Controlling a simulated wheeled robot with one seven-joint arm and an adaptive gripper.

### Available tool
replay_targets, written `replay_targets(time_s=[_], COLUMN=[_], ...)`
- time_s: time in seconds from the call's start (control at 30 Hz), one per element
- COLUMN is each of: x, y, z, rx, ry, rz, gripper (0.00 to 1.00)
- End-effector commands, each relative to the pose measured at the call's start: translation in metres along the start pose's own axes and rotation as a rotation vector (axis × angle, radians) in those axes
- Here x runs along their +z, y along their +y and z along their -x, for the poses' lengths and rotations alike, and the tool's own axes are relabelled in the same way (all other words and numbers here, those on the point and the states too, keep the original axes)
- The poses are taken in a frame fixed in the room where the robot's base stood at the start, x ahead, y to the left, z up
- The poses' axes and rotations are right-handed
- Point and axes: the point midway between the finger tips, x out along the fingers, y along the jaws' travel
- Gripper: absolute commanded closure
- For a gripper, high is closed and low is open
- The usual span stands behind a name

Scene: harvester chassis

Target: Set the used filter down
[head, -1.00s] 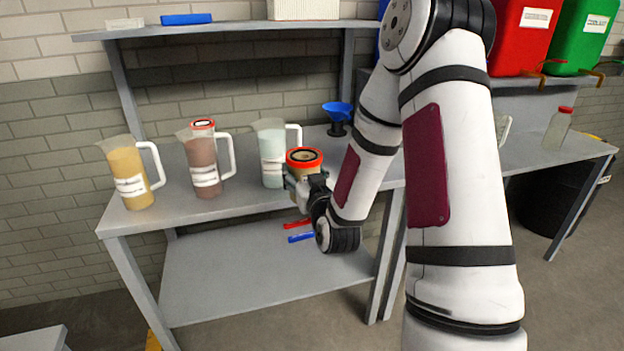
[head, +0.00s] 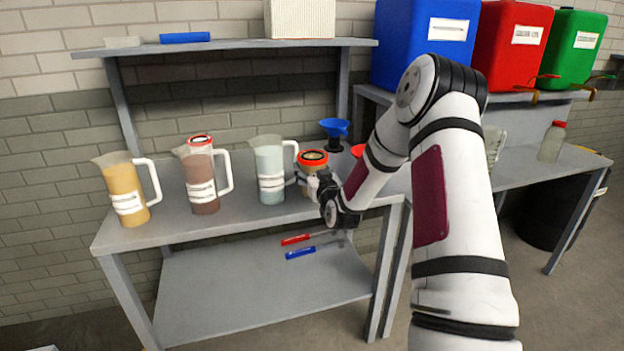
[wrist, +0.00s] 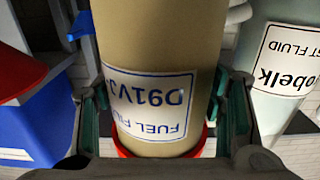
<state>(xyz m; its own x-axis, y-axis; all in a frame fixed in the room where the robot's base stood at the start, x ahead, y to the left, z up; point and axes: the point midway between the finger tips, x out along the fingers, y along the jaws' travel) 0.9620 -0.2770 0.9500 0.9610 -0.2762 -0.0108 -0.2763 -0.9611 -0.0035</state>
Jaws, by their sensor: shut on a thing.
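The used filter is a tan cylinder with a red-orange rim (head: 312,161) around its dark top, at the right end of the left bench's worktop (head: 240,222). My gripper (head: 314,184) is shut around its side. In the wrist view the filter (wrist: 165,40) fills the middle, its fuel filter label upside down, and my gripper's fingers (wrist: 165,112) press on both sides. The filter stands upright at the bench's front edge. I cannot tell whether its base touches the worktop.
A pale blue pitcher (head: 270,160) is close left of the filter; brown (head: 203,180) and yellow (head: 125,185) pitchers stand further left. A blue funnel (head: 335,129) is behind. Red- and blue-handled tools (head: 300,252) lie on the lower shelf. Bare worktop lies before the pitchers.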

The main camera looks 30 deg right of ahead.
Motion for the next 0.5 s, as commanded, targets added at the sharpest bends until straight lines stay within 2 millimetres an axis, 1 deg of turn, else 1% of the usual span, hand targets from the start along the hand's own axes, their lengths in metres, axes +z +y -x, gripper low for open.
replay_targets(time_s=[0.03, 0.1, 0.17, 0.5], x=[0.008, 0.017, 0.022, 0.025], y=[0.000, 0.000, 0.000, 0.000], z=[0.000, 0.000, 0.000, -0.001], rx=[0.000, 0.000, 0.000, 0.000], ry=[0.000, 0.001, 0.002, 0.003], rz=[-0.002, -0.002, -0.001, 0.001], gripper=[0.96, 0.96, 0.96, 0.96])
